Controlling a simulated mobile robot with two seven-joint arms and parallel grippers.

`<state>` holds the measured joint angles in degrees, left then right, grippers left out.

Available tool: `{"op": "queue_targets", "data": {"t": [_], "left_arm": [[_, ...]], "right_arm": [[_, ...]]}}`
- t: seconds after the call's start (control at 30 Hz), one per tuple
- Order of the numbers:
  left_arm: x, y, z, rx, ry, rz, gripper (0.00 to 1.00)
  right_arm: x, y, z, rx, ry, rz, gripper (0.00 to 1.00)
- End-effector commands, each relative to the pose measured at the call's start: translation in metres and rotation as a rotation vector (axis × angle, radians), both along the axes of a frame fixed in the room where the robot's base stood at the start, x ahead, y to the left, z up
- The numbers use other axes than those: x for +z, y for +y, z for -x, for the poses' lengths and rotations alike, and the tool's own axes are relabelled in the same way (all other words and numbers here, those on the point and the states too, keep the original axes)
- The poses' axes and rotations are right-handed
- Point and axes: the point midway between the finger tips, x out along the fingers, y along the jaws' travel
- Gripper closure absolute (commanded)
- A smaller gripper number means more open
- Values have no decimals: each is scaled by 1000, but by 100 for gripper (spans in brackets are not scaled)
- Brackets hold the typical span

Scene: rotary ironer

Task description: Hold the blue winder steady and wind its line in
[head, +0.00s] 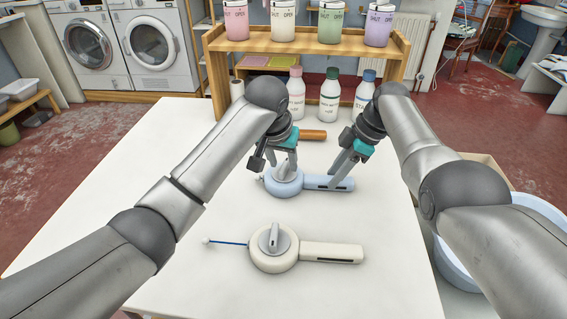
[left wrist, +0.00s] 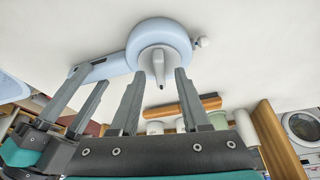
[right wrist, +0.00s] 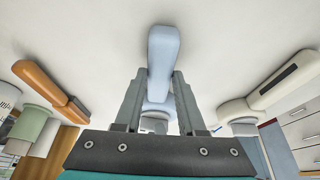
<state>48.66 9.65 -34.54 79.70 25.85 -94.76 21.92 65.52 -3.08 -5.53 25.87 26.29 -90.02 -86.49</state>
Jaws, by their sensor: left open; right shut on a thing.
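The blue winder (head: 283,187) lies flat on the white table, its handle pointing right. My right gripper (head: 337,181) is shut on this handle; in the right wrist view its fingers flank the blue handle (right wrist: 164,50). My left gripper (head: 287,172) is open above the drum. In the left wrist view its fingers stand apart on either side of the grey crank knob (left wrist: 158,66), with gaps showing. A pale bead (left wrist: 203,43) sits close beside the drum; no length of blue line shows there.
A cream winder (head: 272,262) lies nearer me, its blue line drawn out left to a white bead (head: 206,240). Behind are a wooden-handled thing (head: 312,135), several bottles (head: 329,95) and a wooden shelf (head: 218,78) with canisters. The table's left side is clear.

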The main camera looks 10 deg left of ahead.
Motion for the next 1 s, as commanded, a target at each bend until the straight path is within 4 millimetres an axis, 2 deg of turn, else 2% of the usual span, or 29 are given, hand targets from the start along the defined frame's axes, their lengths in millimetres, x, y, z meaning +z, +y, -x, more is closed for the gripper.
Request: {"op": "queue_targets", "data": {"t": [0.17,0.47,0.87,1.0], "left_arm": [[-11,-1,-4,-1,0,-2,54],[-12,-1,-5,-2,0,-1,54],[-12,-1,-5,-1,-1,0,98],[-12,-1,-5,-1,-1,0,100]], "right_arm": [[0,0,0,0,-1,0,100],[0,0,0,0,0,0,100],[0,0,0,0,0,0,100],[0,0,0,0,0,0,100]]}}
